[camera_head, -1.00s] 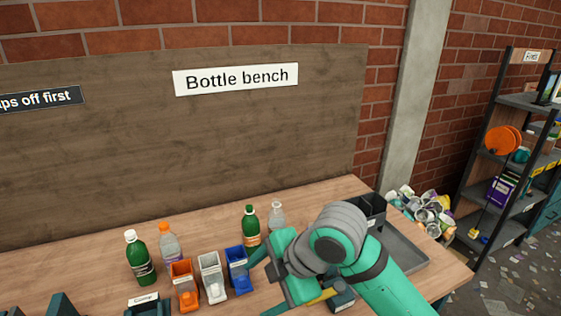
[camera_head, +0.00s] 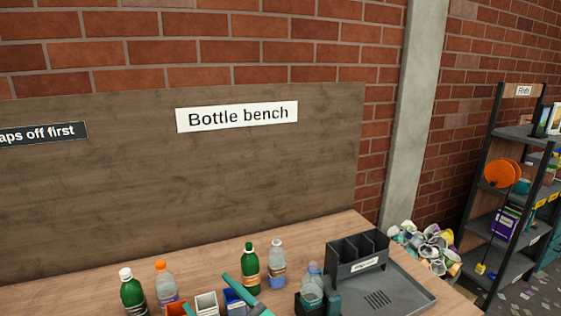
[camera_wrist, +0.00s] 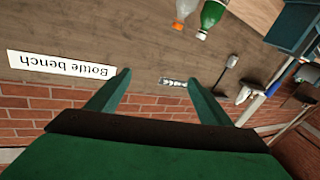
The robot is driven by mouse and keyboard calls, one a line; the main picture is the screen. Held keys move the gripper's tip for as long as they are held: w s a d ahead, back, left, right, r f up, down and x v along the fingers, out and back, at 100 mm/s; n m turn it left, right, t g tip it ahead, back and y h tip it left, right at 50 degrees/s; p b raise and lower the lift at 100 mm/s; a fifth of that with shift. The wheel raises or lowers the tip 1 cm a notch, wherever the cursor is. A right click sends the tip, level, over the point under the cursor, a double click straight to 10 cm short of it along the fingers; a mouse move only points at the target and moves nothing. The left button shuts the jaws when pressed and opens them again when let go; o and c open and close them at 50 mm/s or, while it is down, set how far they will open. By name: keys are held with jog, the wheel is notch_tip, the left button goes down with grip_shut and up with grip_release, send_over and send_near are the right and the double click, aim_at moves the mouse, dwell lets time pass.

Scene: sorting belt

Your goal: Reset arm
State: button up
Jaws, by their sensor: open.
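My gripper (camera_wrist: 159,77) is open in the wrist view, its two green fingers wide apart with nothing between them. Behind them are the board and the brick wall, seen upside down. In the head view a slim teal part of my arm (camera_head: 243,294) shows at the bottom edge, in front of the bench; most of the arm is out of view.
On the bench (camera_head: 345,228) stand green bottles (camera_head: 250,270), clear bottles (camera_head: 277,265) and small coloured bins (camera_head: 207,305). A clear bottle (camera_head: 312,290) stands near a grey tray (camera_head: 405,295) with a dark divided caddy (camera_head: 357,257). A shelf (camera_head: 512,190) is at right.

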jog(key=s+d+f+m+t+h, duration=0.1)
jog(key=s+d+f+m+h, duration=0.1)
jog(key=f, duration=0.5)
jog(key=s+d+f+m+t+h, duration=0.1)
jog(key=s+d+f+m+h, duration=0.2)
jog(key=s+f+m+h, duration=0.2)
jog(key=s+d+f+m+t+h, duration=0.1)
jog(key=s+d+f+m+h, duration=0.1)
jog(key=s+f+m, duration=0.4)
jog(key=shift+s+d+f+t+h, duration=0.15)
jog(key=shift+s+d+f+h, duration=0.1)
jog(key=shift+f+h, duration=0.35)
jog(key=shift+s+d+f+t+h, duration=0.2)
jog(key=shift+f+h, duration=0.1)
jog(key=shift+f, duration=0.5)
jog(key=s+d+f+n+h, duration=0.1)
jog(key=s+d+f, duration=0.1)
jog(key=s, duration=0.9)
jog(key=s+d+f+n+g+h, duration=0.1)
jog(key=s+d, duration=0.4)
jog(key=s, duration=0.7)
jog(key=shift+s+f, duration=0.25)
jog(key=shift+f, duration=0.1)
